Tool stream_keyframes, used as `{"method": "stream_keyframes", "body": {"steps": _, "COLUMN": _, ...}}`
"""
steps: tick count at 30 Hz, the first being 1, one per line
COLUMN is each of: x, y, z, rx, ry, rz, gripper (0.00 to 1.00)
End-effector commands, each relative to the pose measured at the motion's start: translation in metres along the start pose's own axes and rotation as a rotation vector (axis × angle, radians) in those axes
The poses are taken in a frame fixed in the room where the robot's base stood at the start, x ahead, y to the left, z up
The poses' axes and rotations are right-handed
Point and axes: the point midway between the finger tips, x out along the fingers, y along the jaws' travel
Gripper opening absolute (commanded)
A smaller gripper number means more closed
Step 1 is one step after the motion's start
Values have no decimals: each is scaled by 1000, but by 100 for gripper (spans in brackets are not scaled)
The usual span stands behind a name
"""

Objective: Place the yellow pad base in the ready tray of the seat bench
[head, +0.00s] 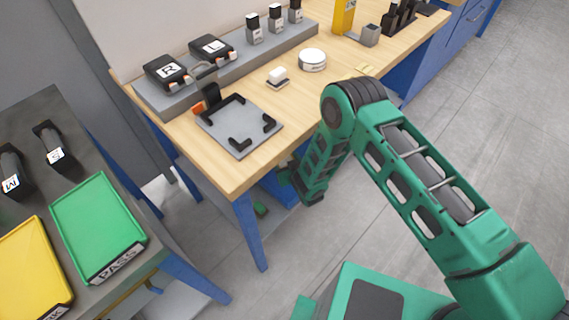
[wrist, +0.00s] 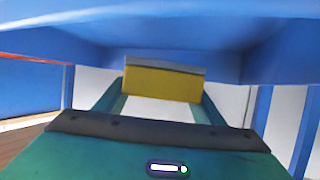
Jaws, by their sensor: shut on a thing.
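The yellow pad base (wrist: 162,83), a yellow block with a grey upper edge, shows in the wrist view between the fingers of my gripper (wrist: 160,100). My gripper is shut on it. In the head view my arm reaches down past the front edge of the wooden bench (head: 320,100); my wrist is low beside that edge and the pad base cannot be made out there. I cannot identify the ready tray; no tray labelled ready is legible. A green tray marked PASS (head: 95,225) and a yellow tray (head: 30,270) with an unclear label lie on the dark left table.
Blue bench framing (wrist: 160,30) spans above my gripper in the wrist view, with blue posts at both sides. On the bench are a grey plate with black corners (head: 240,125), a white round container (head: 312,60) and several dark blocks. Grey floor is open at right.

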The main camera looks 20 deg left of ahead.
Motion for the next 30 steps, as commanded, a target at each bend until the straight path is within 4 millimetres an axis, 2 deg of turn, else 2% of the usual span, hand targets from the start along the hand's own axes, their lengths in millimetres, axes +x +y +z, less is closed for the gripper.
{"method": "stream_keyframes", "body": {"steps": 7, "x": 8, "y": 8, "z": 8, "rx": 0, "ry": 0, "rz": -2, "gripper": 31}}
{"method": "stream_keyframes", "body": {"steps": 15, "x": 20, "y": 8, "z": 39, "rx": 0, "ry": 0, "rz": 0, "gripper": 31}}
{"method": "stream_keyframes", "body": {"steps": 25, "x": 21, "y": 8, "z": 42, "rx": 1, "ry": 0, "rz": 0, "gripper": 31}}
{"method": "stream_keyframes", "body": {"steps": 26, "x": 21, "y": 8, "z": 43, "rx": 1, "ry": -1, "rz": 1, "gripper": 65}}
{"method": "stream_keyframes", "body": {"steps": 28, "x": 21, "y": 8, "z": 42, "rx": 1, "ry": -1, "rz": 1, "gripper": 81}}
{"method": "stream_keyframes", "body": {"steps": 30, "x": 21, "y": 8, "z": 42, "rx": 1, "ry": -1, "rz": 1, "gripper": 81}}
